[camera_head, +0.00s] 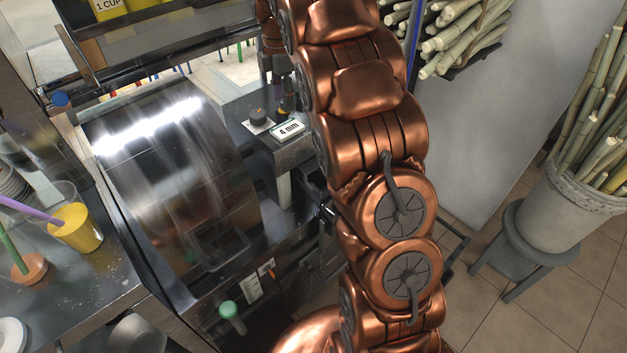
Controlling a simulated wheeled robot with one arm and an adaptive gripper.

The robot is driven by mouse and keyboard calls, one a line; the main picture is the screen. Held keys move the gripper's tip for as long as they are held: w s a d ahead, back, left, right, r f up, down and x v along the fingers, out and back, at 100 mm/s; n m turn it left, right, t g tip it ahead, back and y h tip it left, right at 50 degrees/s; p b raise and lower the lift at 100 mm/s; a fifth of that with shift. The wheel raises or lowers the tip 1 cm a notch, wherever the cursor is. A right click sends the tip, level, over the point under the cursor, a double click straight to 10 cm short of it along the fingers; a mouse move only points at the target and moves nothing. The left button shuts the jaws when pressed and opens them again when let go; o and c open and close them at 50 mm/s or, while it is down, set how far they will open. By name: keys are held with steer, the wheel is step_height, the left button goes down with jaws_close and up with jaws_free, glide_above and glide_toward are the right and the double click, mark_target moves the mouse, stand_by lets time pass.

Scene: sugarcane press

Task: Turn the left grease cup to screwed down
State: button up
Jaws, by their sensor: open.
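The sugarcane press has a shiny curved metal hood (175,150). A small blue cap (60,99) sits at the hood's upper left corner. I cannot tell for sure whether this is the left grease cup, or how far it is screwed down. My copper arm runs up the middle of the view and bends over at the top.
A green-topped knob (229,310) is on the press's front. A yellow cup (75,228) and an orange one (29,267) stand on the left counter. Cane fills a bucket (567,210) on a grey stool (524,247) at right. My arm hides the press's right side.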

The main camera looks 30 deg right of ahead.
steer(key=n+p, duration=0.2)
steer(key=n, duration=0.1)
steer(key=shift+r, duration=0.2)
steer(key=n+p, duration=0.3)
steer(key=n, duration=0.1)
steer(key=shift+n+p, duration=0.3)
steer(key=shift+p, duration=0.05)
steer(key=shift+w+r+b, duration=0.15)
steer(key=shift+r+b, duration=0.1)
steer(key=shift+b, duration=0.2)
steer(key=shift+a+r+b, duration=0.1)
steer(key=shift+r+b, duration=0.75)
steer(key=shift+r, duration=2.55)
steer(key=shift+s+r, duration=0.1)
steer(key=shift+s, duration=0.1)
steer(key=s+a+f+m, duration=0.1)
steer(key=s+a+m, duration=0.2)
steer(key=s+m, duration=0.4)
steer(key=s+a+f+m, duration=0.2)
steer(key=s+m, duration=0.4)
steer(key=s, duration=0.7)
steer(key=s+a+f+m+g+b, duration=0.1)
steer(key=s+a+m, duration=0.3)
steer(key=s+m, duration=0.3)
steer(key=shift+s+a+f+m, duration=0.3)
steer(key=shift+s+a+f, duration=0.1)
steer(key=shift+s, duration=1.3)
